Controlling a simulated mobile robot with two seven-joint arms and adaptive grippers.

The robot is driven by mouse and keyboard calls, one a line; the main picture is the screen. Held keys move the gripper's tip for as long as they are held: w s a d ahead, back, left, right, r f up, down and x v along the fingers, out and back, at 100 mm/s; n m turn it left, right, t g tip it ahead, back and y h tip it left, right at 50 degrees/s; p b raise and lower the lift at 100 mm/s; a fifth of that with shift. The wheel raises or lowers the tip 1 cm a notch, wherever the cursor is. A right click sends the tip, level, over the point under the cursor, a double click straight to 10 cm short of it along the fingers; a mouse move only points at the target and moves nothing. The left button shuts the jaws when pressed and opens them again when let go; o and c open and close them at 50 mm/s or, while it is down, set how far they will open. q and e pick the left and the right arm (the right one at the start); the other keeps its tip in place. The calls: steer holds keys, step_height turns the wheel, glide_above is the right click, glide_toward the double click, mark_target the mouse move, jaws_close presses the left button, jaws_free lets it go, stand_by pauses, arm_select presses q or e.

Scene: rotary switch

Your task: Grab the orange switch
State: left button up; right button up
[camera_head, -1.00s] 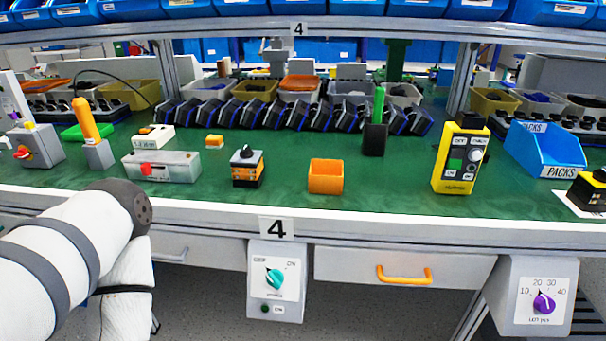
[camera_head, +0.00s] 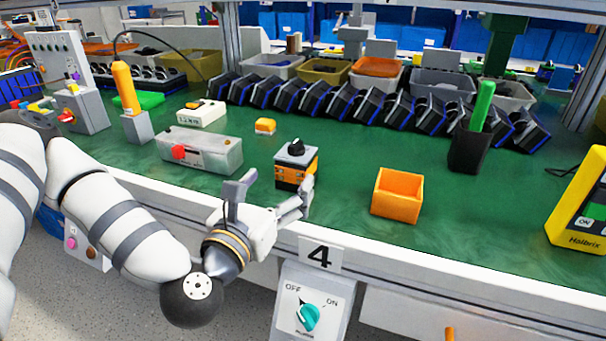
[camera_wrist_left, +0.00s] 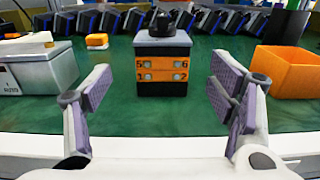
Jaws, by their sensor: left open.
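The orange switch (camera_head: 291,172) is a small box with an orange band, a grey top and a black rotary knob. It stands upright on the green table, near its front edge. My left gripper (camera_head: 272,193) is open and empty, just in front of the switch at the table edge. In the left wrist view the switch (camera_wrist_left: 163,70) sits centred beyond the two spread fingers (camera_wrist_left: 160,98), touching neither. The orange band shows several numbered terminals. My right gripper is not in view.
An orange open box (camera_head: 397,195) stands right of the switch. A grey box with a red button (camera_head: 203,150) stands to the left, and a small orange-yellow block (camera_head: 265,126) behind. The green table (camera_head: 345,175) is clear between switch and orange box.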

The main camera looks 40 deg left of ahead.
mark_target(297, 162)
arm_select(q)
steer(key=x, duration=0.8)
steer(key=shift+b, duration=0.3)
steer(key=shift+d, duration=0.1)
steer(key=c, duration=1.4)
